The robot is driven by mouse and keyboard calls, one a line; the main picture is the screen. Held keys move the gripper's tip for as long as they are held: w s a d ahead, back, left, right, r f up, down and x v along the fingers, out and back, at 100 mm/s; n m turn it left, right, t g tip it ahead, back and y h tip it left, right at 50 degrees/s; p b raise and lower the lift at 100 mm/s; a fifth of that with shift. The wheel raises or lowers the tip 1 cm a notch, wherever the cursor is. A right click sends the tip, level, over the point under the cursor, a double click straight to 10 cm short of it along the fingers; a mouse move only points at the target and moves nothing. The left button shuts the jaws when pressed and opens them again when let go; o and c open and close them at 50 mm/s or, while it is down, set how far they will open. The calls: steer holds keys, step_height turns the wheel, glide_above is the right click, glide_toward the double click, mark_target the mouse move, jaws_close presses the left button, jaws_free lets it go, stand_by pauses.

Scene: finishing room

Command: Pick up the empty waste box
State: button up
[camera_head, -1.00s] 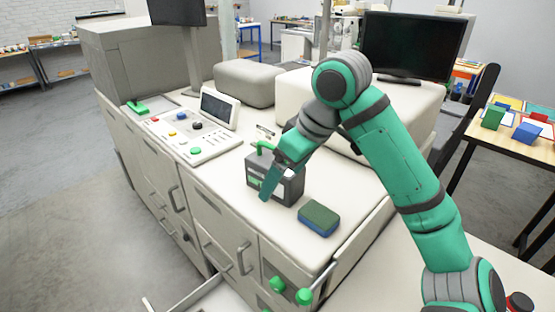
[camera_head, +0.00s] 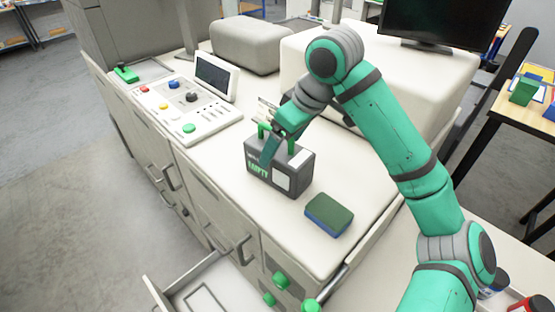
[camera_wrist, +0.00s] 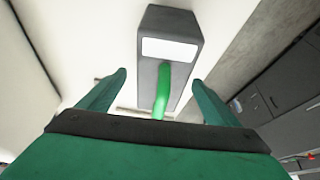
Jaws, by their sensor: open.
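The waste box (camera_head: 263,174) is a dark grey box with a green "EMPTY" label, a white patch and a green handle on top. It stands upright on the white counter (camera_head: 223,160). My gripper (camera_head: 268,150) is open at the top of the box, by the handle, and partly hides it. In the wrist view, the box (camera_wrist: 172,82) lies ahead of my open gripper (camera_wrist: 159,80). Its green handle (camera_wrist: 161,92) shows between the two fingers, with gaps on both sides. I cannot tell whether a finger touches the box.
A green and blue sponge-like block (camera_head: 329,215) lies right of the box. A control panel (camera_head: 190,112) with coloured buttons and a small screen is at the left. A large pale housing (camera_head: 420,95) stands behind. An open drawer (camera_head: 205,285) juts out below the counter's front.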

steer(key=shift+f, duration=0.5)
steer(key=x, duration=0.4)
steer(key=shift+s+f, duration=0.15)
steer(key=shift+s, duration=0.2)
steer(key=shift+d, duration=0.15)
steer(key=c, duration=1.3)
